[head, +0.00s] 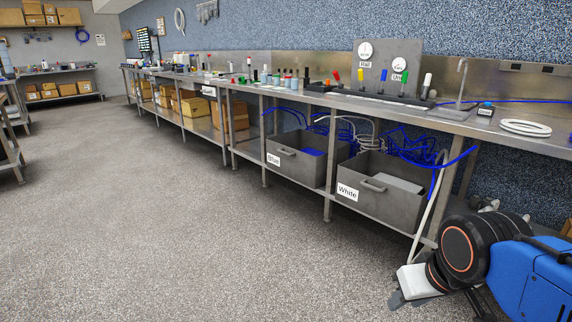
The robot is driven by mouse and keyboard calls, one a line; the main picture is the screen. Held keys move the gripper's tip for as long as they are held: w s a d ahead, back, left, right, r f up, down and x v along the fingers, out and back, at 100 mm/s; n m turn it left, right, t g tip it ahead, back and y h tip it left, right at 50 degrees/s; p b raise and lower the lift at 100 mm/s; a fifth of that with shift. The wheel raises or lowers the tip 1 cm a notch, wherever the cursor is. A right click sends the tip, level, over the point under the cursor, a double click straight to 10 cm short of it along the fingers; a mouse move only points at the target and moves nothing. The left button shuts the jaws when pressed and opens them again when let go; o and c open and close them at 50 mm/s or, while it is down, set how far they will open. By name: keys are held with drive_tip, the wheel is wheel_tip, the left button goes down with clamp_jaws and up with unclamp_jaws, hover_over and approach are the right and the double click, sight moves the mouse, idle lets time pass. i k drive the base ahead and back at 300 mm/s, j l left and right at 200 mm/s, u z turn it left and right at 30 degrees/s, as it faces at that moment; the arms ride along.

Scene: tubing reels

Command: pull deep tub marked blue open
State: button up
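The deep tub marked Blue (297,166) is a grey open-topped bin under the long steel bench. My gripper (401,298), pale with dark fingers, is at the lower right, low in front of the bench and well to the right of this tub. Its fingertips are small and partly hidden, so I cannot tell whether it is open. Nothing is visibly held.
A similar tub marked White (382,190) stands just right, with blue tubing spilling over it. A bench leg (328,207) stands between the tubs. The speckled floor (190,235) in front is clear. Bottles, tools and a white tubing coil (525,127) lie on the bench top.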

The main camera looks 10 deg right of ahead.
sight(284, 156)
drive_tip(key=i+l, duration=0.1)
drive_tip(key=i, duration=3.85)
drive_tip(key=j+u, duration=0.05)
drive_tip(key=j, duration=0.1)
